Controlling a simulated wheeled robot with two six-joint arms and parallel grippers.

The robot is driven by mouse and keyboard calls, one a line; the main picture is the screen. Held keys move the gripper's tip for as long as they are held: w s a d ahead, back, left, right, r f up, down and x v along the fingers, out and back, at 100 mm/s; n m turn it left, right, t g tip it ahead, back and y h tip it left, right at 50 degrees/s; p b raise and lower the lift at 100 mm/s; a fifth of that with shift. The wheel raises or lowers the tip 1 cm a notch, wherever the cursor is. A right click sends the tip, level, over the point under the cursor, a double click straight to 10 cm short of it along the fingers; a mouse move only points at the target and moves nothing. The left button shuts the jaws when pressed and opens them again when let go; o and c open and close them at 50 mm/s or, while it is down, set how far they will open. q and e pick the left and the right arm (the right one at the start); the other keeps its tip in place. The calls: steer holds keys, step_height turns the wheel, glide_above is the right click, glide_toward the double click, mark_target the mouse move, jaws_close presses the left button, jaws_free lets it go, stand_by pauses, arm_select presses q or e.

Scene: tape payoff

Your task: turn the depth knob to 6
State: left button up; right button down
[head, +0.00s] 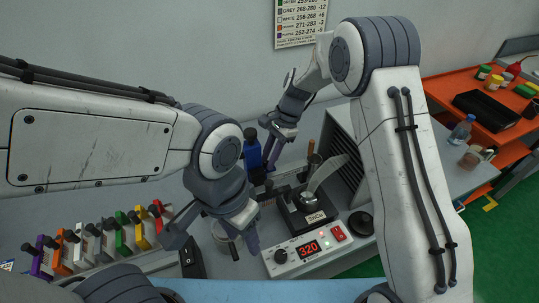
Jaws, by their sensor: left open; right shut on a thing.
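A grey control box (318,252) on the bench shows a red 320 display, a red switch and a black knob (281,257). I cannot read a depth mark on this knob. No knob labelled depth, and no 6 setting, can be made out. My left gripper (212,238) is open above the bench, left of the box and apart from it. My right gripper (270,156) is farther back, pointing down beside a blue upright thing (253,152). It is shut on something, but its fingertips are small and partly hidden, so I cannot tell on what.
A black solder pot unit (309,221) stands behind the control box. Several coloured clamps or switches (119,237) line the bench at left. A round pale thing (222,232) is close to my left gripper. An orange shelf (487,113) with jars is at right.

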steer(key=shift+w+n, duration=0.1)
steer(key=shift+n, duration=0.3)
steer(key=c, duration=0.8)
jaws_free()
steer(key=shift+o, duration=0.2)
steer(key=shift+w+d+r, duration=0.1)
steer(key=shift+w+r, duration=0.05)
steer(key=shift+r, duration=0.3)
steer(key=b+v, duration=0.1)
steer(key=v, duration=0.8)
steer(key=shift+r+b, duration=0.3)
